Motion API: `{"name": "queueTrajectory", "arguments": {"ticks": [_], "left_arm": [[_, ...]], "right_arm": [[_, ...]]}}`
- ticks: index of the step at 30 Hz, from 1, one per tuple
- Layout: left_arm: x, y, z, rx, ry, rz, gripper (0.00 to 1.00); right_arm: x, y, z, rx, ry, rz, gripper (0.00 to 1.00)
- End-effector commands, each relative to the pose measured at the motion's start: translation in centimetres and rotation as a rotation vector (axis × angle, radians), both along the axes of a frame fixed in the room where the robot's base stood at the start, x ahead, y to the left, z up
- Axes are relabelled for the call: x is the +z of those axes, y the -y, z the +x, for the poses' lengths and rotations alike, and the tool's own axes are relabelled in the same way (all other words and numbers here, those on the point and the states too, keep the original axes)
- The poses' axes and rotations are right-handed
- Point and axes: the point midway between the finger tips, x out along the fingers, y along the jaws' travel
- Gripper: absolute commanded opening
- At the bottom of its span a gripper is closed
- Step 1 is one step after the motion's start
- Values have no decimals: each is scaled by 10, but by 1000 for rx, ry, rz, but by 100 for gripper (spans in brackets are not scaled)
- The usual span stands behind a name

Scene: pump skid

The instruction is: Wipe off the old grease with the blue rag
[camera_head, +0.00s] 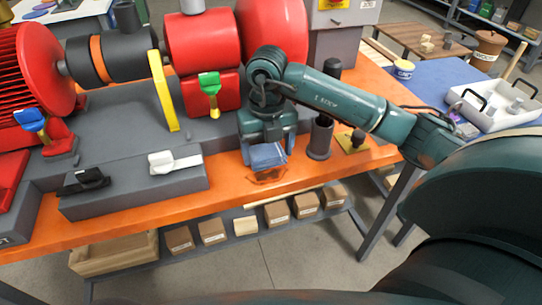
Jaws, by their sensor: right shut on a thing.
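My right gripper (267,153) reaches in from the right and points down at the front of the orange bench (120,222). It is shut on the blue rag (267,156), a small folded blue cloth between its fingers. A glossy brownish-orange patch (268,177), which looks like the old grease, shows on the bench just below the rag. The rag hides part of this area, and I cannot tell whether it touches the patch. My left gripper is not in view.
The red pump (200,40) stands behind on a grey base. A dark cup (320,138) stands close on the right.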

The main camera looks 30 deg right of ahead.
Motion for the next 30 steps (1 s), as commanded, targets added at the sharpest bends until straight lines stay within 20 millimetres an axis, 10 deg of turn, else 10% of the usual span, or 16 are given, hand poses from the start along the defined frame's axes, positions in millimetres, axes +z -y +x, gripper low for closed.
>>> {"name": "queueTrajectory", "arguments": {"ticks": [15,30], "left_arm": [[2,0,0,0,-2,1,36],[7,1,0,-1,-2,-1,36]], "right_arm": [[1,-16,6,1,-1,0,59],[-3,-23,-27,1,-3,-1,59]]}}
